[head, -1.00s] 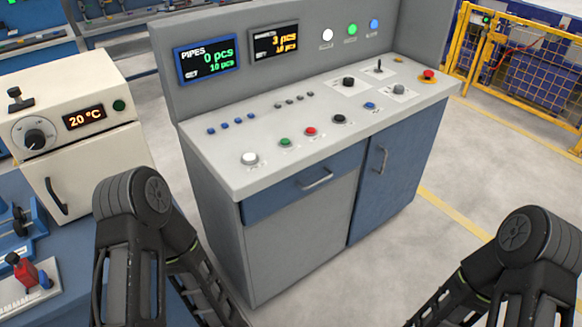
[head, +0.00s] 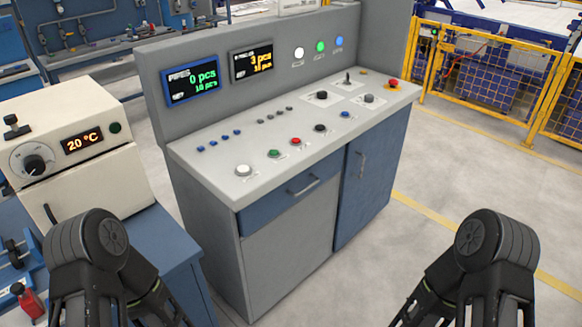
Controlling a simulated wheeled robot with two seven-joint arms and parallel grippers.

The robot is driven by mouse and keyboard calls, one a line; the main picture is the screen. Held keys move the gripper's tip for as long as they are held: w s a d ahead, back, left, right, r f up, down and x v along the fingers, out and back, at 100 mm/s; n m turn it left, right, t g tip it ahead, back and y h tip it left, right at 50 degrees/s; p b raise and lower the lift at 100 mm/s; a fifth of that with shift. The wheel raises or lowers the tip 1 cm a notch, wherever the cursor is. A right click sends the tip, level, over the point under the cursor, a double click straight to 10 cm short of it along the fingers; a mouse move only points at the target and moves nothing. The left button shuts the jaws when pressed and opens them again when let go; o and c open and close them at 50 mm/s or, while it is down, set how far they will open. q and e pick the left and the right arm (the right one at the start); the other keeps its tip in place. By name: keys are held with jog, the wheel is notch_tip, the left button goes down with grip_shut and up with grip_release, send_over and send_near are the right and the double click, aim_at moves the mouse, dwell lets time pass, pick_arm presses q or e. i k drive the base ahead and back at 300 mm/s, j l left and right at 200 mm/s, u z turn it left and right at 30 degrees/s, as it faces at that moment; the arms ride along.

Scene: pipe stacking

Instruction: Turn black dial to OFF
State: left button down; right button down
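A black dial (head: 34,165) with a pale ring around it is on the front of the cream oven-like box at the left. Its pointer setting is too small to read. A small black knob (head: 321,95) also sits on the grey control console's sloped top, and another black one (head: 320,128) is in its front row of buttons. Both of my arms show at the bottom corners, with forearms running down out of the picture. Neither gripper is in view, and no hand touches any dial.
The box has a 20 °C display (head: 82,140) and stands on a blue bench (head: 160,245). The console (head: 285,255) has buttons, two screens and blue doors. Yellow fencing (head: 480,90) stands at the back right. The floor right of the console is clear.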

aim_at(321, 95)
jog(key=i+l+z, duration=0.15)
jog(key=i+l, duration=0.8)
jog(key=l, duration=0.3)
jog(key=i+l+z, duration=0.2)
jog(key=i+l, duration=0.8)
jog(key=l, duration=0.15)
